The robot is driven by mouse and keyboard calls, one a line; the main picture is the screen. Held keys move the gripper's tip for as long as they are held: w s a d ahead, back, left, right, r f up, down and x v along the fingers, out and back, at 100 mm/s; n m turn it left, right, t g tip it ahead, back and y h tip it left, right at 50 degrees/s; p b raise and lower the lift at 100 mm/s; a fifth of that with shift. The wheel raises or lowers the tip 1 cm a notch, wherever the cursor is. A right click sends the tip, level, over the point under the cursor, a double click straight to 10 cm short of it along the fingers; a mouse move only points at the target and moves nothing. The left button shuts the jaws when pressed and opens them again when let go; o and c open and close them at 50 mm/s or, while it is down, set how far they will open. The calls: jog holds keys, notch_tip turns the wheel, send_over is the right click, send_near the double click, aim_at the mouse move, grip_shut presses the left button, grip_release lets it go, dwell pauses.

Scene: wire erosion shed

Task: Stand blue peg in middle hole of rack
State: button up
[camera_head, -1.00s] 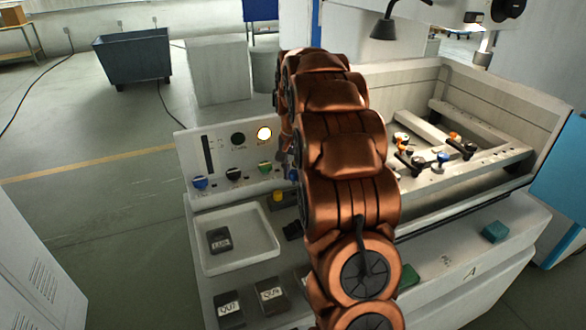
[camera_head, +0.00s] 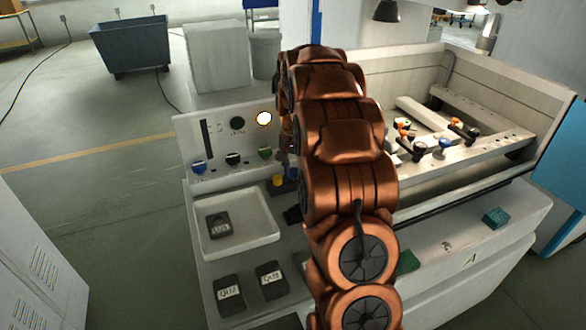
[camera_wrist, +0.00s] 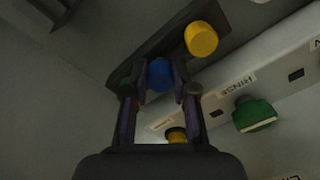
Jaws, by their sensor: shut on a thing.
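In the wrist view my gripper (camera_wrist: 160,97) is shut on the blue peg (camera_wrist: 159,74), whose round blue end shows between the fingertips. The dark rack (camera_wrist: 144,57) lies as a slanting bar behind the fingertips. A yellow peg (camera_wrist: 201,39) stands toward its upper right end, and a bit of green shows at its lower left end. The blue peg lines up with the stretch between them. I cannot tell whether it is in a hole or above it. In the head view my arm hides the gripper and most of the rack; the yellow peg (camera_head: 278,180) shows.
A green knob (camera_wrist: 255,115) and a yellow knob (camera_wrist: 177,135) sit on the labelled panel close by the gripper. In the head view a white tray (camera_head: 272,238) holds a dark block. Dark labelled blocks (camera_head: 229,292) lie in front.

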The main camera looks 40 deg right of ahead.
jog(key=o, duration=1)
jog(key=shift+o, duration=0.2)
jog(key=shift+r, duration=0.1)
notch_tip(320, 180, up, 12)
dwell(0.5)
